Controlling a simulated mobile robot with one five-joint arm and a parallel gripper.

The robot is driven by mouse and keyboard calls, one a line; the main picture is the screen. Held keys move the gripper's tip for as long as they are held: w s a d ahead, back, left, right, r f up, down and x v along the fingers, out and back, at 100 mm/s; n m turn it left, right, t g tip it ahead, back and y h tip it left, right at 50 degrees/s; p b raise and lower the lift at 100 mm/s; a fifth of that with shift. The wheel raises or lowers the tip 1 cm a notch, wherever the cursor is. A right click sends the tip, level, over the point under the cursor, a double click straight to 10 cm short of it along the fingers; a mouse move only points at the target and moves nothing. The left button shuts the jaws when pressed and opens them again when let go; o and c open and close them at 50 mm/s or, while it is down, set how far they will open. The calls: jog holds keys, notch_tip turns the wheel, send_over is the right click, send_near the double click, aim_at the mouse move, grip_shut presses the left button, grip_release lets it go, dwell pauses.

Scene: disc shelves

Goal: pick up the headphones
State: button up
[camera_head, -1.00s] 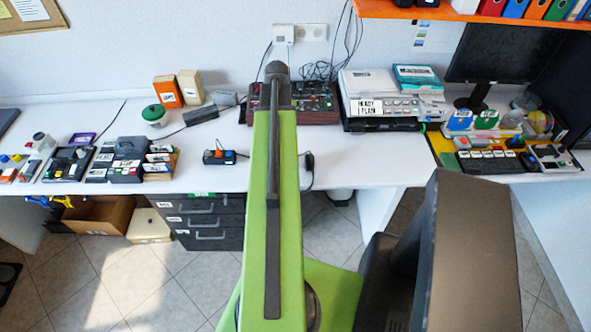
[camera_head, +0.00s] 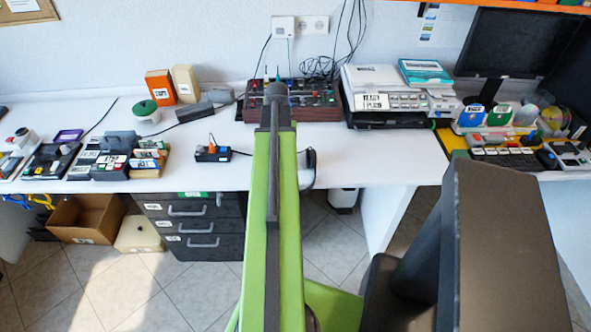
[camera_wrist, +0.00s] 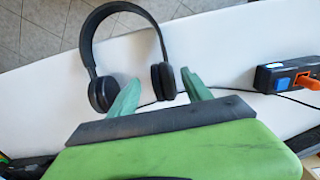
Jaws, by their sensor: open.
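The black headphones (camera_wrist: 154,32) lie on the white desk near its edge in the wrist view. Their headband arches toward the top of the picture, over the tiled floor behind the desk edge. My gripper (camera_wrist: 160,80) is open, with its two green fingers apart. The right ear cup (camera_wrist: 163,82) shows between the fingers, and the left ear cup (camera_wrist: 103,94) is left of the left finger. I cannot tell whether the fingers touch them. In the head view my arm hides most of the headphones; a dark part (camera_head: 309,160) shows to its right.
A power strip (camera_head: 212,154) with an orange plug lies left of my arm; it also shows in the wrist view (camera_wrist: 288,77). A dark red mixer-like device (camera_head: 312,101) and a printer (camera_head: 385,100) stand behind. Drawers (camera_head: 195,225) are under the desk.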

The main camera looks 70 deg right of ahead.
notch_tip(320, 180, down, 4)
jog(key=shift+r+b, duration=0.1)
jog(key=shift+b, duration=1.15)
jog(key=shift+r, duration=0.15)
grip_shut()
